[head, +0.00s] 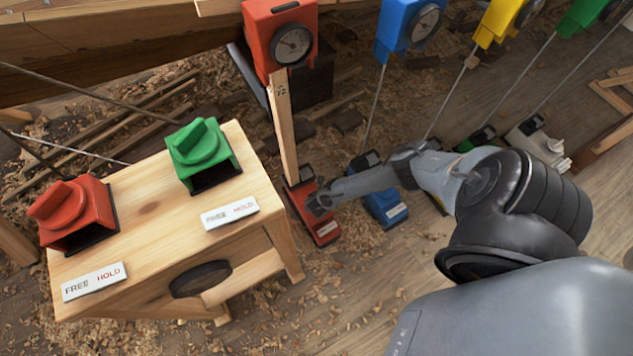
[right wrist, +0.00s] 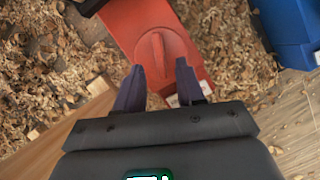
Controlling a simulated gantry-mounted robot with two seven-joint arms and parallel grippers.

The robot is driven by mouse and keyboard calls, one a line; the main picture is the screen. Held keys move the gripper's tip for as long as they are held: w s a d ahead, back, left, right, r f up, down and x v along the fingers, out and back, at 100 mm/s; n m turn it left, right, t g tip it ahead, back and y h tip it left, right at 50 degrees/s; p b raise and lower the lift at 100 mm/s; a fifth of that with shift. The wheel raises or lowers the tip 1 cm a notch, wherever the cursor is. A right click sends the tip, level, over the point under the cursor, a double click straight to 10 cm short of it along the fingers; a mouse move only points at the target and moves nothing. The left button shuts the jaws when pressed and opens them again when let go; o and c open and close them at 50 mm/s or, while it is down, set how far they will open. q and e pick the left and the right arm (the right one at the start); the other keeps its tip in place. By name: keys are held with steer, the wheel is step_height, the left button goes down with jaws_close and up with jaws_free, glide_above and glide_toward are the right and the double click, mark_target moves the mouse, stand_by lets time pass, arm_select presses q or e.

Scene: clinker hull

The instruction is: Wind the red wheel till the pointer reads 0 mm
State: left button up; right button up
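The red floor unit (head: 323,230) stands at the foot of a wooden strut (head: 283,120). In the right wrist view its red wheel (right wrist: 158,50), a round knob with a raised ridge, lies just beyond my fingertips. My right gripper (right wrist: 159,66) is open, its two dark fingers apart with nothing between them; in the head view it (head: 320,202) is over the red unit and hides the wheel. The red gauge box (head: 258,20) is at the strut's top; its dial (head: 293,44) is too small to read. My left gripper is not in view.
A wooden bench (head: 150,245) at left carries a red knob (head: 60,205) and a green knob (head: 200,145) with FREE/HOLD labels. A blue floor unit (head: 385,208) stands close right of the red one. Blue, yellow and green gauges line the top. Shavings cover the floor.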

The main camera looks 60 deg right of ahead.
steer(key=shift+b+x, duration=1.3)
steer(key=shift+x, duration=0.9)
steer(key=c, duration=0.4)
jaws_close()
